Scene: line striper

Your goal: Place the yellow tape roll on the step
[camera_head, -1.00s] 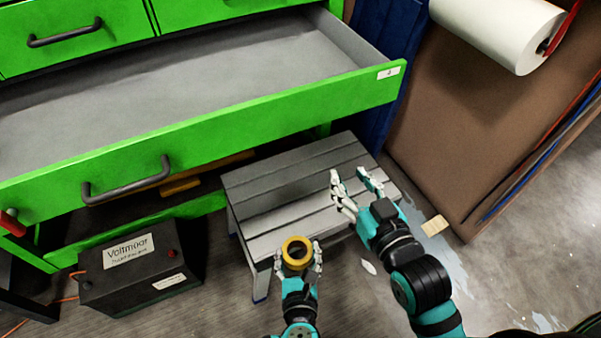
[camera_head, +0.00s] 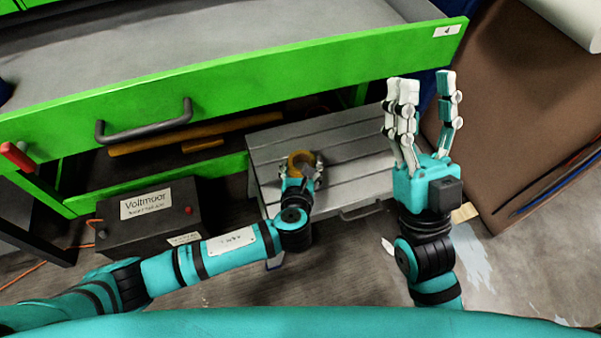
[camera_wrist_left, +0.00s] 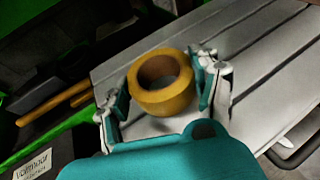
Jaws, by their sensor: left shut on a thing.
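The yellow tape roll (camera_head: 301,160) is between the fingers of my left gripper (camera_head: 302,172), which is shut on it. The roll is over the left part of the grey slatted step (camera_head: 345,140); I cannot tell whether it touches the top. In the left wrist view the tape roll (camera_wrist_left: 160,82) has its hole facing up, with fingers on both sides, and the step (camera_wrist_left: 250,55) lies behind and below it. My right gripper (camera_head: 425,105) is open and empty, raised in front of the step's right end.
An open green drawer (camera_head: 250,85) juts out above and behind the step. A black Voltmoor box (camera_head: 150,220) stands on the floor left of the step. A brown panel (camera_head: 510,110) stands at the right. The step's middle slats look clear.

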